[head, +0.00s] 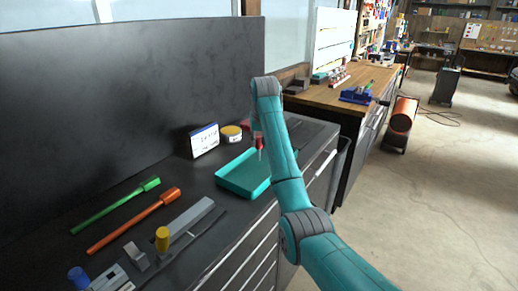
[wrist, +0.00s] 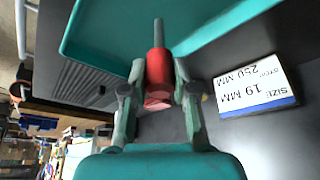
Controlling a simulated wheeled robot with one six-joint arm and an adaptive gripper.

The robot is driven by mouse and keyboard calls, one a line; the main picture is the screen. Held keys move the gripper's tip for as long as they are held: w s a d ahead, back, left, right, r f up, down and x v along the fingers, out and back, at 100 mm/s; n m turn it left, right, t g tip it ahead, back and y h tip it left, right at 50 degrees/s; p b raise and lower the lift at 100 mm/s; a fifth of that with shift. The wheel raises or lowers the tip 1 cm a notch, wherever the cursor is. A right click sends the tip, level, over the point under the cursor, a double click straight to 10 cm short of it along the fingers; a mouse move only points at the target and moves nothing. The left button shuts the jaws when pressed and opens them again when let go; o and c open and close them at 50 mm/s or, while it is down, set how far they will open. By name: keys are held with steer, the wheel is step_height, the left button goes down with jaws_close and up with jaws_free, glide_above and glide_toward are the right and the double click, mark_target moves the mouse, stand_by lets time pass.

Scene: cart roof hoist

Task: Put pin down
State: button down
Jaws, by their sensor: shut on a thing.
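The pin has a red head and a thin grey shank. In the wrist view the red pin (wrist: 158,72) sits between the two fingers of my gripper (wrist: 158,88), which is shut on its head. In the head view the pin (head: 259,142) hangs roughly upright, shank down, over the back part of the teal tray (head: 228,188). The tray (wrist: 98,62) also shows behind the shank in the wrist view. I cannot tell whether the shank tip touches the tray. My arm hides the tray's right side and most of my gripper in the head view.
A white size card (head: 204,140) and a yellow-lidded tin (head: 231,133) stand behind the tray. To the left lie a green rod (head: 115,205), an orange rod (head: 133,221), a grey bar (head: 190,218), and yellow (head: 162,239) and blue (head: 78,277) pieces. A dark panel (head: 130,90) rises behind.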

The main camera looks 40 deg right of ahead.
mark_target(260, 143)
steer(key=shift+f, duration=1.45)
steer(key=shift+f, duration=0.15)
steer(key=c, duration=0.9)
jaws_free()
